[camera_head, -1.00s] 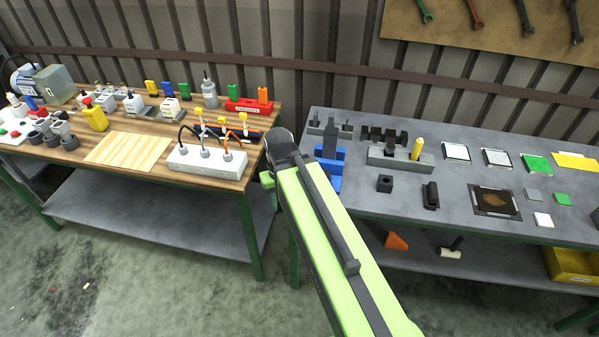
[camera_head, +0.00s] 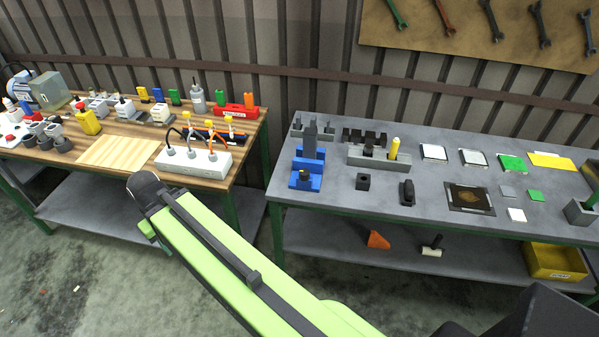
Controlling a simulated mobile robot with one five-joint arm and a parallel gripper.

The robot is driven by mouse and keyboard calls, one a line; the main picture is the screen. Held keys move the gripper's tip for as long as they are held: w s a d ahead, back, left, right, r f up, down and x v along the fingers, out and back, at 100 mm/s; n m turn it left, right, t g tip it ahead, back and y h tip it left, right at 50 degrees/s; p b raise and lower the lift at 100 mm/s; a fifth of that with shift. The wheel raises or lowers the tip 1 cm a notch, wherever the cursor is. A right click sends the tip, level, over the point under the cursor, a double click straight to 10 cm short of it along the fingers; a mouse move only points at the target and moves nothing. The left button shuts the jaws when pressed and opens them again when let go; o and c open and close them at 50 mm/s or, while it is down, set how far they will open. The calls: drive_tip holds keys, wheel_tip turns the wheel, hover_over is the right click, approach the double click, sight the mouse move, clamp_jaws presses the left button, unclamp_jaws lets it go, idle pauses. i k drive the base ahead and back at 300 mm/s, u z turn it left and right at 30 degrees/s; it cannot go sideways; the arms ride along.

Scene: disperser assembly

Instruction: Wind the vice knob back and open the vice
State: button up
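The blue vice (camera_head: 307,180) stands near the left end of the grey workbench. Its taller blue part is at the back, with a grey upright piece above it. A small dark, brownish round part, perhaps the knob, shows at the front of the vice; it is too small to tell how far it is wound or how wide the jaws are. My green arm crosses the lower middle of the view, its dark joint left of the vice and apart from it in the picture. My gripper cannot be made out.
The grey workbench (camera_head: 335,215) also holds a grey block with a yellow-topped peg (camera_head: 394,148), a black cube (camera_head: 363,181) and a dark rounded part (camera_head: 407,193). A wooden table (camera_head: 193,180) with a white socket box (camera_head: 190,161) stands left, across a gap. Bench surface right of the vice is partly clear.

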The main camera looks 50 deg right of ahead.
sight(304, 173)
drive_tip(key=u, duration=0.1)
drive_tip(key=k, duration=1.35)
drive_tip(key=z, duration=1.05)
drive_tip(key=i, duration=1)
drive_tip(key=z, duration=0.05)
